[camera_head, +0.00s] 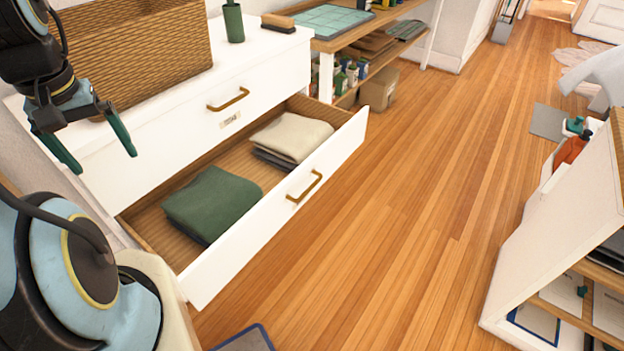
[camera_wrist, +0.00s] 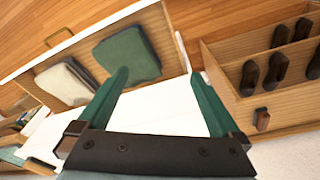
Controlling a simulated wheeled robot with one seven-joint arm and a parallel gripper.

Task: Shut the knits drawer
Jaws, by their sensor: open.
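The open drawer (camera_head: 268,221) stands pulled out of the white dresser (camera_head: 270,62) in the head view. It holds a folded green knit (camera_head: 212,205) and a folded cream knit (camera_head: 291,137) lying on darker cloth. A brass handle (camera_head: 304,186) is on its front panel. The drawer also shows at the upper left of the wrist view, with its handle (camera_wrist: 59,37). My gripper (camera_head: 100,160) is open and empty, at the left above the dresser, apart from the drawer front. In the wrist view its green fingers (camera_wrist: 161,95) are spread. The small label on the upper drawer is unreadable.
A wicker basket (camera_head: 135,45), a green vase (camera_head: 233,22) and a brush (camera_head: 278,22) stand on the dresser. A wooden box with dark-handled items (camera_wrist: 262,80) shows in the wrist view. A white shelf unit (camera_head: 560,215) stands at right. The wooden floor between is clear.

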